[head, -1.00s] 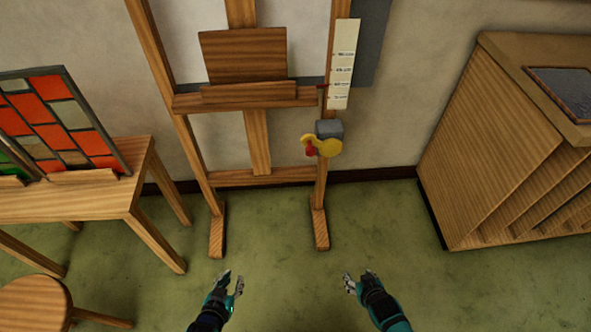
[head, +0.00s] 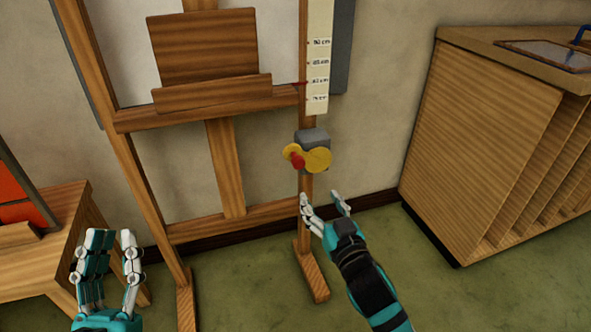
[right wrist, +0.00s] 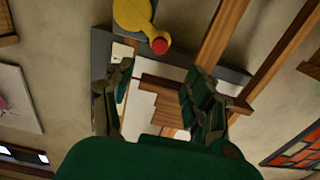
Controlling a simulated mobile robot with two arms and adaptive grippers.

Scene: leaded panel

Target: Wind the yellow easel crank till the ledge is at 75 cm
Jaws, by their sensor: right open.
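The yellow crank (head: 317,158) with its red knob (head: 297,160) sits on a grey box (head: 312,137) on the easel's right post. The knob points left. The ledge (head: 215,106) carries a brown board; a red pointer (head: 300,84) at its right end meets the white scale (head: 319,60) near the second label from the bottom. The labels are blurred. My right gripper (head: 322,200) is open and empty, just below the crank and apart from it. The right wrist view also shows the crank (right wrist: 130,14). My left gripper (head: 113,252) is open and empty at lower left.
A wooden table (head: 45,245) with a leaded panel (head: 18,195) stands at the left. A slatted wooden cabinet (head: 480,150) stands at the right. Green floor (head: 380,250) lies clear between the easel's right foot (head: 312,272) and the cabinet.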

